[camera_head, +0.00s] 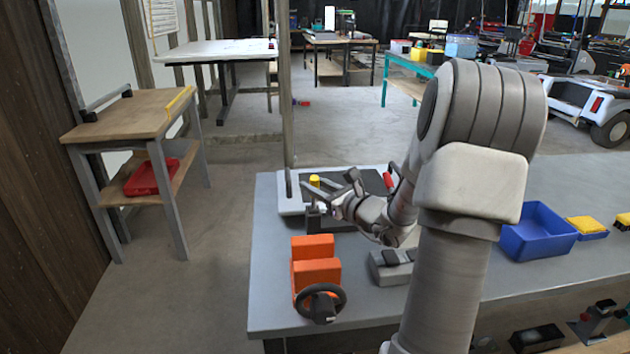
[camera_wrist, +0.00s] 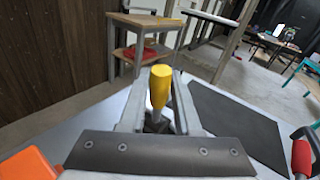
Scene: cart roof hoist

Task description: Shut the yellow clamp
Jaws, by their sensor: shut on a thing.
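The yellow clamp (camera_head: 315,181) stands at the left end of a pale frame with a dark panel, on the grey bench. Its yellow handle (camera_wrist: 160,86) points up and shows between my gripper's two fingers in the wrist view. My gripper (camera_head: 318,196) reaches in from the right, and its fingers (camera_wrist: 159,92) are shut on the handle. The clamp's lower part is mostly hidden by my gripper.
A red handle (camera_head: 388,180) stands at the panel's right, also in the wrist view (camera_wrist: 302,158). An orange seat (camera_head: 315,272) with a steering wheel (camera_head: 320,302) sits in front. A thin post (camera_head: 286,110) rises behind the clamp. A blue bin (camera_head: 540,238) stands right.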

